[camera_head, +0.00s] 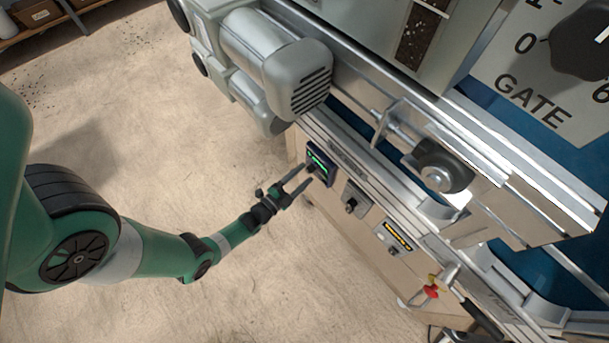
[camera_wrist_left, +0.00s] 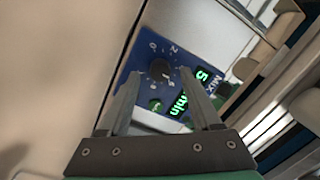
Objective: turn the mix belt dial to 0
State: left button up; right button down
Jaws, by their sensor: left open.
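The mix belt dial (camera_wrist_left: 158,71) is a small dark round knob on a blue panel (camera_wrist_left: 140,57). The panel (camera_head: 321,157) also shows in the head view, on the near side of the machine. A 0 and a 2 are printed near the dial. The dial's pointer is too small to read surely. My left gripper (camera_head: 304,177) is open in front of the panel. In the left wrist view its fingertips (camera_wrist_left: 160,76) lie on either side of the dial; I cannot tell whether they touch it. My right gripper is out of view.
A red knob (camera_head: 431,291) is farther down. A grey motor (camera_head: 285,75) stands above the panel. The floor (camera_head: 200,110) left of the machine is clear.

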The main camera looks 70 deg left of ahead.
pick_arm(q)
jog(key=shift+w+a, duration=0.25)
jog(key=shift+w, duration=0.35)
jog(key=shift+s, duration=0.1)
jog(key=shift+c, duration=0.6)
grip_shut()
